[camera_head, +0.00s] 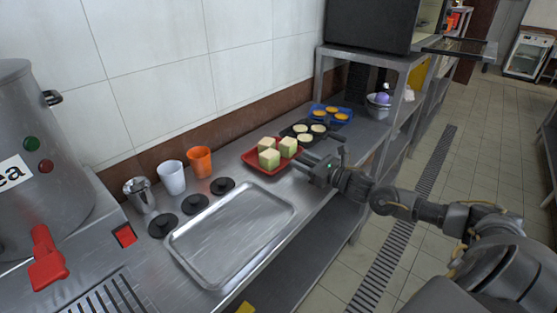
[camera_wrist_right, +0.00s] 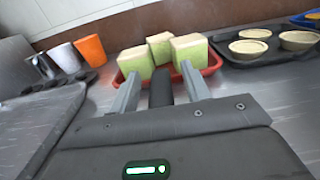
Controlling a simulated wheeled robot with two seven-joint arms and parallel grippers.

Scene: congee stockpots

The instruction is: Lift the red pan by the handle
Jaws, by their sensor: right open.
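The red pan (camera_head: 254,166) sits on the steel counter against the wall side and holds several green-and-white cubes (camera_head: 269,158). In the right wrist view its red rim (camera_wrist_right: 213,65) shows behind and beside the cubes (camera_wrist_right: 160,50). A dark handle (camera_wrist_right: 161,88) points from the pan toward my right gripper. My right gripper (camera_head: 305,160) is open at the pan's near right side. In the wrist view its two fingers (camera_wrist_right: 161,78) stand on either side of the handle, apart from each other. Whether they touch the handle cannot be told. My left gripper is not in view.
A dark tray with round pastries (camera_head: 304,132) and a blue tray (camera_head: 329,114) lie just beyond the pan. An orange cup (camera_head: 199,162), white cup (camera_head: 172,178) and metal cup (camera_head: 139,194) stand left. An empty steel tray (camera_head: 232,228) lies in front.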

